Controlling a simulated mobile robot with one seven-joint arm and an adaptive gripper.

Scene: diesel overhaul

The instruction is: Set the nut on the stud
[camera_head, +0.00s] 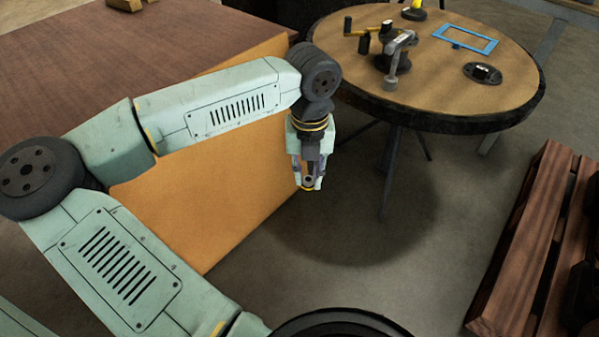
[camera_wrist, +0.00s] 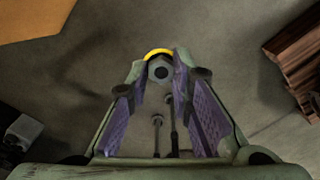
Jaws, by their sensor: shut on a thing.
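My gripper (camera_head: 309,186) points down in the open space between the brown bench and the round table, well above the floor. It is shut on the nut, a small grey piece with a dark hole and a yellow rim. The nut (camera_wrist: 160,71) shows between the fingertips in the wrist view, with purple pads on either side. In the head view the nut is small and partly hidden by the fingers. I cannot clearly make out the stud in either view.
The round table (camera_head: 440,94) at upper right carries a dark clamp-like tool (camera_head: 394,56), a blue frame (camera_head: 466,39) and a dark oval plate (camera_head: 484,79) with a small pale-topped part. A brown bench (camera_head: 60,62) stands left. A wooden pallet (camera_head: 520,250) lies right.

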